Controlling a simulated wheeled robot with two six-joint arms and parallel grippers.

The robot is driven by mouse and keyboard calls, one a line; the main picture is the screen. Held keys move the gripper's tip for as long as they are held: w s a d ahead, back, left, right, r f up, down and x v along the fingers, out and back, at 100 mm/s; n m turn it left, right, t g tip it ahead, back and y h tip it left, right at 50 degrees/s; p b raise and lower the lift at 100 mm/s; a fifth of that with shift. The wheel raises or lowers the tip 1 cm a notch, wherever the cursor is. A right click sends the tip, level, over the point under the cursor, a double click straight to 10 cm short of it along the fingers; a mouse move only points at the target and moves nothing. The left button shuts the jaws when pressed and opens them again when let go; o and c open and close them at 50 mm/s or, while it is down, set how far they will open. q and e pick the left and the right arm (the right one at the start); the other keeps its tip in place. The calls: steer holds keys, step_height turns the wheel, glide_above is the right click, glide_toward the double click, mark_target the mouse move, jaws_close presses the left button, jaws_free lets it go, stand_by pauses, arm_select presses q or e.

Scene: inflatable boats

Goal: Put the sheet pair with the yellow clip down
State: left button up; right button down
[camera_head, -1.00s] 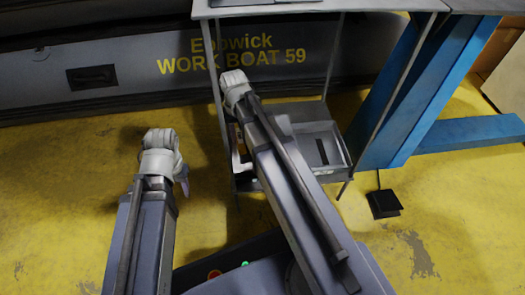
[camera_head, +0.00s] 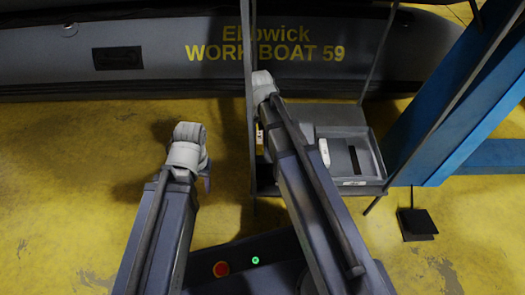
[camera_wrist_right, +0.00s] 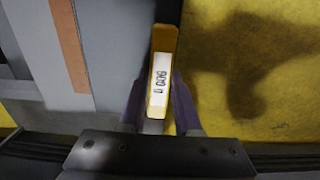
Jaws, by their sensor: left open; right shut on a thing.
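A yellow clip (camera_wrist_right: 164,42) with a white printed label sits between the purple fingers of my right gripper (camera_wrist_right: 158,100) in the right wrist view. My right gripper is shut on it. In the head view a small yellow and white bit of the clip (camera_head: 260,139) shows beside my right arm, by the cart's left leg; the rest of that gripper is hidden. I cannot clearly make out the sheets of the pair. My left gripper (camera_head: 206,180) hangs over the yellow floor, mostly hidden behind its wrist, open, with nothing seen in it.
A grey metal cart (camera_head: 337,115) has a low shelf with a grey tray (camera_head: 368,142) and a white item (camera_head: 324,152). A blue frame (camera_head: 465,105) and a black pedal (camera_head: 416,222) are at right. A grey boat (camera_head: 160,55) lies behind. Floor at left is clear.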

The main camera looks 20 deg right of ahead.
steer(key=shift+f+b, duration=2.35)
steer(key=shift+f, duration=0.55)
steer(key=shift+f+b, duration=0.4)
steer(key=shift+b, duration=0.15)
steer(key=shift+f, duration=0.1)
steer(key=shift+s, duration=0.1)
steer(key=c, duration=0.6)
jaws_free()
steer(key=shift+a, duration=0.1)
steer(key=shift+r+p, duration=0.5)
steer(key=shift+p, duration=0.05)
step_height(320, 180, up, 12)
steer(key=p, duration=1.2)
